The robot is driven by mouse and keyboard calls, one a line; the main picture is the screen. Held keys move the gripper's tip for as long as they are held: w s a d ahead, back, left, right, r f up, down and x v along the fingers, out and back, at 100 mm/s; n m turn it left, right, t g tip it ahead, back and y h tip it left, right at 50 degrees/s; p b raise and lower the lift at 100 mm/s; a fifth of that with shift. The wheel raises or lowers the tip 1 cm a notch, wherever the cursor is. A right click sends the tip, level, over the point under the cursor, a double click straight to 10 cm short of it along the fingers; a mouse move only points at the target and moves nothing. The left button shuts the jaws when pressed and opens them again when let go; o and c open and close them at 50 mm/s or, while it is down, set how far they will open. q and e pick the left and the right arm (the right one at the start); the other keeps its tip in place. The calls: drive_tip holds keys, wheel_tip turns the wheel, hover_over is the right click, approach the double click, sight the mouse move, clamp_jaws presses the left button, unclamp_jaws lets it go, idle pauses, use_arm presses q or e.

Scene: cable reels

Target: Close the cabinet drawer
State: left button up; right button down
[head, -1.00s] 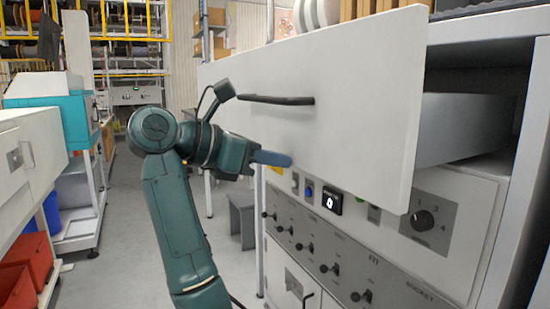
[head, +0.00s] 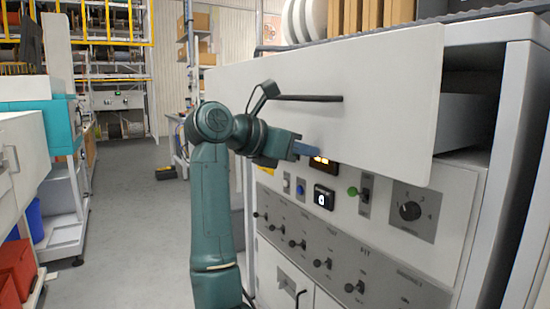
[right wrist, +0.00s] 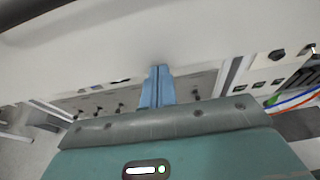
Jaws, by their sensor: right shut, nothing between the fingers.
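The white cabinet drawer (head: 390,100) stands partly pulled out, its grey side (head: 468,122) showing behind the front panel. A dark bar handle (head: 310,98) runs across the panel. My right gripper (head: 318,151) is shut and empty, its blue fingers at the lower part of the drawer front, below the handle. In the right wrist view the shut fingers (right wrist: 158,75) point at the white panel's lower edge; I cannot tell whether they touch it. My left gripper is not in view.
Below the drawer is a control panel with a dial (head: 410,211), buttons and several switches. Wooden pieces and white discs (head: 308,20) sit on top of the cabinet.

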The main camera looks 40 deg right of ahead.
sight(318, 144)
drive_tip(key=d, duration=0.2)
drive_tip(key=s+d, duration=0.1)
drive_tip(key=d, duration=0.2)
drive_tip(key=shift+s+d, duration=0.1)
drive_tip(key=shift+s, duration=0.1)
drive_tip(key=s+d, duration=0.1)
drive_tip(key=d, duration=0.4)
drive_tip(key=s+d, duration=0.1)
drive_tip(key=d, duration=0.4)
drive_tip(key=s+d, duration=0.1)
drive_tip(key=d, duration=0.5)
drive_tip(key=shift+s+d, duration=0.1)
drive_tip(key=shift+s, duration=0.3)
drive_tip(key=shift+s+d, duration=0.1)
drive_tip(key=shift+d, duration=0.35)
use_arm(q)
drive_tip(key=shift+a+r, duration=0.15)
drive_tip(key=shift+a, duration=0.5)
use_arm(e)
drive_tip(key=shift+r, duration=0.15)
